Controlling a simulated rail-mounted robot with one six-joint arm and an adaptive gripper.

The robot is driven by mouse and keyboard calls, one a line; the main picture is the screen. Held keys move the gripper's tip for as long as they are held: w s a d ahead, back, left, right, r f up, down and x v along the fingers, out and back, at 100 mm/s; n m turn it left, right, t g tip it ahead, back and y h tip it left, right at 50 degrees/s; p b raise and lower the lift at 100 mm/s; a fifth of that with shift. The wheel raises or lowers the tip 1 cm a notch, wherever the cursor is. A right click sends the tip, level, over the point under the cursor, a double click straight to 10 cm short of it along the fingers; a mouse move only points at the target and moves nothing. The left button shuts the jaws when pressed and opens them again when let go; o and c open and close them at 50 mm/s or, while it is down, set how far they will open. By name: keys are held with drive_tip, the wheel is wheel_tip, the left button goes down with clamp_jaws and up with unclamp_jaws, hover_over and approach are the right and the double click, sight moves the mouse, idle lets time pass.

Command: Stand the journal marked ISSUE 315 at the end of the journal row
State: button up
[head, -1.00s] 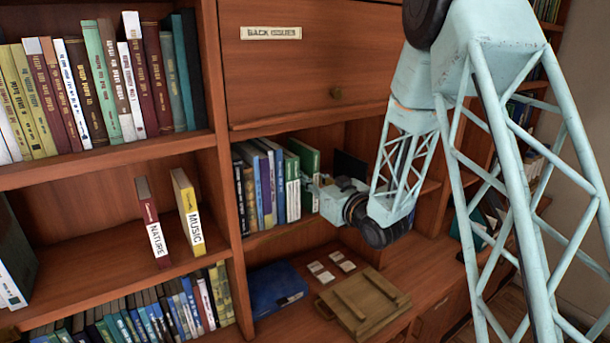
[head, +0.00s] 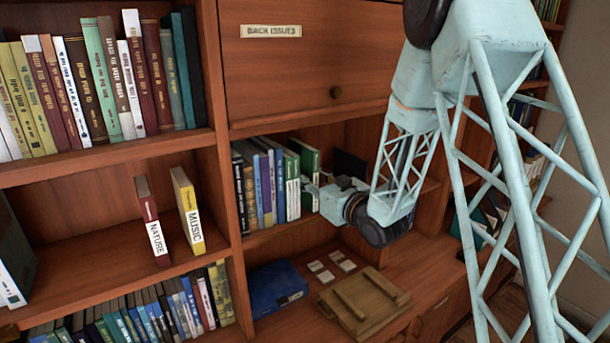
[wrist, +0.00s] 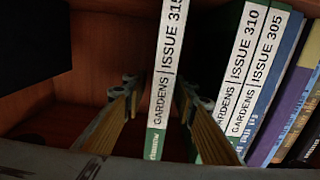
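The journal marked ISSUE 315 (wrist: 168,75) stands on the shelf with its white spine label facing me, close to upright. My gripper (wrist: 158,88) has its fingers apart, one on each side of this journal. A gap shows at the left finger; the right finger is close to the spine, and I cannot tell if it touches. Journals ISSUE 310 (wrist: 245,65) and ISSUE 305 (wrist: 265,70) stand to the right, with a gap between 315 and 310. In the head view, my gripper (head: 313,193) is at the right end of the row, by the green journal (head: 308,160).
Blue and dark volumes (wrist: 290,110) continue the row. A dark object (wrist: 35,45) stands left of the gripper, with bare shelf between. Below are a blue box (head: 277,288) and a wooden crate-like piece (head: 363,303). The BACK ISSUES cabinet door (head: 300,65) is above.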

drive_tip(key=shift+r, duration=0.2)
drive_tip(key=b+v, duration=0.1)
drive_tip(key=v, duration=1.1)
drive_tip(key=shift+b, duration=0.4)
idle(0.5)
drive_tip(key=s+d+r+m+g+h, duration=0.1)
drive_tip(key=s+d+r+h, duration=0.1)
drive_tip(key=s+d+h, duration=0.3)
drive_tip(key=s+d+r+m+g+h, duration=0.1)
drive_tip(key=d+r+h, duration=0.2)
drive_tip(key=d, duration=0.4)
drive_tip(key=s+d+r+m+g+h, duration=0.1)
drive_tip(key=s+d+g, duration=0.1)
drive_tip(key=s+d, duration=0.35)
drive_tip(key=s+d+r+m+g+h, duration=0.1)
drive_tip(key=s+d+r+m+h, duration=0.1)
drive_tip(key=s, duration=0.6)
drive_tip(key=s+m+g, duration=0.2)
drive_tip(key=s+g, duration=0.3)
drive_tip(key=s, duration=2.8)
drive_tip(key=shift+a+f+g, duration=0.25)
drive_tip(key=shift+a+g, duration=0.05)
drive_tip(key=shift+a, duration=0.15)
